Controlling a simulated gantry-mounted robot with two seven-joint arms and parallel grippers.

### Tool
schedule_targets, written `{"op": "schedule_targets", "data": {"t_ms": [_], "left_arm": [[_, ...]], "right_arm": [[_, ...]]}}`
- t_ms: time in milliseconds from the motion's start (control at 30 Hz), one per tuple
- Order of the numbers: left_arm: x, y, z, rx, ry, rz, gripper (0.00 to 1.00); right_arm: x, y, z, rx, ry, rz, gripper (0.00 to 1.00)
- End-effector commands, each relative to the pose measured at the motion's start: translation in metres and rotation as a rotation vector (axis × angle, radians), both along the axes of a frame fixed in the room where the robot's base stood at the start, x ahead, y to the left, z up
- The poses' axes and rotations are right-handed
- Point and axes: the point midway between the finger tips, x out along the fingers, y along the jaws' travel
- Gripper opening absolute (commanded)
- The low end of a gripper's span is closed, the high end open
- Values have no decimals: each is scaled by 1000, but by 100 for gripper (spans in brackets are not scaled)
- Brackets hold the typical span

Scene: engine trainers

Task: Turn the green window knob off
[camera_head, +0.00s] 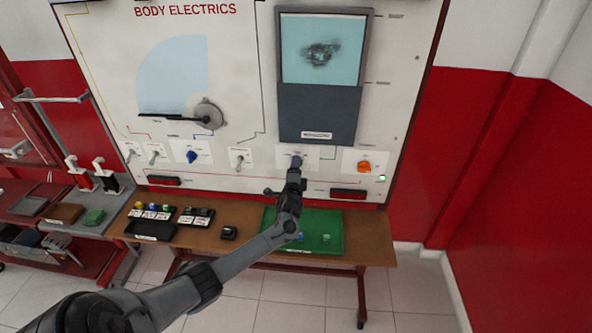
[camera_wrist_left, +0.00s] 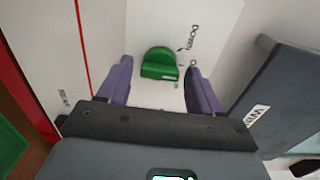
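The green window knob (camera_wrist_left: 160,65) shows in the left wrist view on the white panel, next to a small printed label. In the head view my gripper hides it. My left gripper (camera_head: 296,161) is at the lower panel, below the dark window frame. In the left wrist view its purple fingers (camera_wrist_left: 158,70) are apart, one on each side of the green knob. White panel shows between the knob and the fingers, so they do not look closed on it. My right gripper is not in view.
The window unit (camera_head: 318,112) is just above the gripper. A blue knob (camera_head: 192,156) and toggle switches sit left, an orange knob (camera_head: 364,166) right. A wooden table (camera_head: 368,245) with a green tray (camera_head: 333,226) stands below.

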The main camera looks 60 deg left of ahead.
Motion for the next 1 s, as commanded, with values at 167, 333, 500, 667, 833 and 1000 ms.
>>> {"op": "schedule_targets", "data": {"t_ms": [167,333,500,667,833,1000], "left_arm": [[0,0,0,1,1,0,71],[-1,-1,0,1,1,0,71],[-8,-11,0,-1,2,-2,71],[-23,-30,1,-1,2,-3,71],[-42,-54,0,-2,1,-3,71],[-57,-72,0,-1,2,-2,71]], "right_arm": [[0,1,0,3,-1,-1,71],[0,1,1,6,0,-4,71],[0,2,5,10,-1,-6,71],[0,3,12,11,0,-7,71],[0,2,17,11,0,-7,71],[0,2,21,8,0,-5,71]]}}
